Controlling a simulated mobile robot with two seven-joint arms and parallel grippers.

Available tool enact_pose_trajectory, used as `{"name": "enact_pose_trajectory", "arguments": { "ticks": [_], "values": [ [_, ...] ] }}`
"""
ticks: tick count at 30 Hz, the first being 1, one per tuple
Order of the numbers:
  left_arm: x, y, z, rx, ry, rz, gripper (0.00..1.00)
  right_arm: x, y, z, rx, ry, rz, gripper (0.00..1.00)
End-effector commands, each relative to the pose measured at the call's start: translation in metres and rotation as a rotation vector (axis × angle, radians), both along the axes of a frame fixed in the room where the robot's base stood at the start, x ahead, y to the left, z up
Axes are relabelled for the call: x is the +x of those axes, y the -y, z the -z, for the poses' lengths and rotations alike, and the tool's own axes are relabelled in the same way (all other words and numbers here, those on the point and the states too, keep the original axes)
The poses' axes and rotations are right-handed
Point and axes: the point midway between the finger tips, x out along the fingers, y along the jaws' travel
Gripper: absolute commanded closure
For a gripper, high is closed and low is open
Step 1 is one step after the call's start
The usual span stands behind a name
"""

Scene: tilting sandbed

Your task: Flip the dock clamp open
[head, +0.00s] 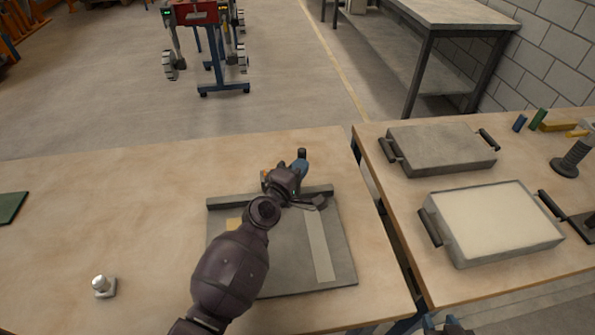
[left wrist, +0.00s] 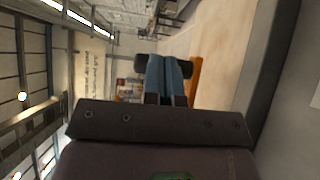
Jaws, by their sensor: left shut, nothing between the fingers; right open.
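The dock is a flat grey plate (head: 285,255) with a raised bar along its back edge and a pale strip on its right side. My left gripper (head: 301,162) is above this back bar, with its blue fingers shut and empty. They also show shut in the left wrist view (left wrist: 166,78). An orange part (head: 265,174), seemingly of the clamp, shows just left of the gripper; an orange bar (left wrist: 195,82) is beside the fingers in the wrist view. My wrist hides most of the clamp; I cannot tell its position or any contact. My right gripper (head: 447,326) is open at the bottom edge.
A small metal piece (head: 103,286) stands on the left table, and a green plate (head: 12,207) lies at its left edge. Across a gap, the right table holds a grey lidded tray (head: 440,150), a sand-filled tray (head: 465,250) and a dark ribbed post (head: 571,158).

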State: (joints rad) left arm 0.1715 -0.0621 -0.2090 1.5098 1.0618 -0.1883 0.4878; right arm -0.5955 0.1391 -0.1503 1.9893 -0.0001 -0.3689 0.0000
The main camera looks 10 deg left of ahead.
Motion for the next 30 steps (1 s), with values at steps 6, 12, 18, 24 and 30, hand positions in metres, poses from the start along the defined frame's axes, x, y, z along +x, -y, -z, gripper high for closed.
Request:
{"name": "enact_pose_trajectory", "arguments": {
  "ticks": [6,12,18,24,30],
  "values": [
    [0.005,0.003,-0.001,-0.001,0.002,0.004,1.0,0.002,0.0,0.0,0.0,0.003,-0.002,0.57],
    [0.006,0.003,-0.003,-0.002,0.004,0.004,1.0,-0.001,0.0,0.002,-0.002,-0.002,-0.001,0.57],
    [0.007,0.004,-0.004,-0.002,0.006,0.004,1.0,-0.007,0.002,0.004,-0.004,-0.012,0.001,0.57],
    [0.006,0.004,-0.005,-0.002,0.007,0.003,1.0,-0.008,0.003,0.005,-0.004,-0.015,0.001,0.57],
    [0.005,0.008,-0.005,-0.003,0.007,0.004,1.0,-0.004,0.002,0.001,-0.004,-0.007,-0.001,0.57]
  ]
}}
